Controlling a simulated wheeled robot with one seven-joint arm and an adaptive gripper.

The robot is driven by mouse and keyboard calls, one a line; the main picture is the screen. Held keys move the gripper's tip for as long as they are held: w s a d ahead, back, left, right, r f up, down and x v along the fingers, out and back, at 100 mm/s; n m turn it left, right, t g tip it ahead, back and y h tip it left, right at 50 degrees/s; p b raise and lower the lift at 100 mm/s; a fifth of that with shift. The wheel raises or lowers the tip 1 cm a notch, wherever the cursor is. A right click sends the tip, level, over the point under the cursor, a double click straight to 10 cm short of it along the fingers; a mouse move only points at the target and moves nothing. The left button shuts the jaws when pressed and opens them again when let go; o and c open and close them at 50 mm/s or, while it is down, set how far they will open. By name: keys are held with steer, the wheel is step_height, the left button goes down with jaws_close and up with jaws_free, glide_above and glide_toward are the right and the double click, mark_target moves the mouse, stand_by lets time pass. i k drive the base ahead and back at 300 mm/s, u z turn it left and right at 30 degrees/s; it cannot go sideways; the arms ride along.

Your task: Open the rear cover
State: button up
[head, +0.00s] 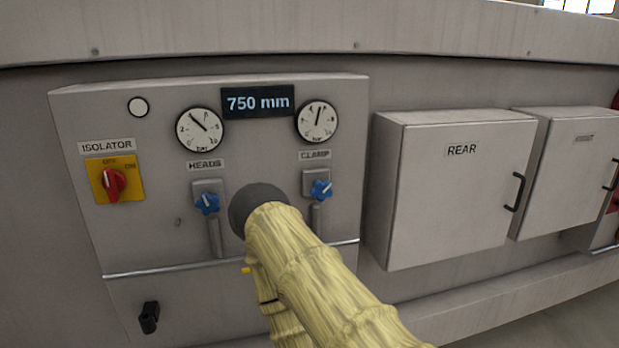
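The rear cover (455,190) is a light grey box door labelled REAR, right of centre in the head view. It looks shut. Its dark bar handle (515,192) is on its right edge. My arm, in a pale yellow ribbed sleeve, reaches up from the bottom in front of the control panel, left of the rear cover. It ends in a dark rounded part over the panel between the two blue knobs. My gripper's fingers do not show, and the arm is clear of the rear cover's handle in the picture.
The control panel (260,160) carries a red isolator switch (114,183), two gauges and blue knobs (207,203). A thin rail (140,270) runs below. A second grey box (575,165) with a handle stands close to the right of the rear cover. Floor shows at bottom right.

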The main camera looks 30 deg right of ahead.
mark_target(460, 187)
steer(key=z, duration=3.8)
steer(key=i, duration=1)
steer(key=u, duration=2.55)
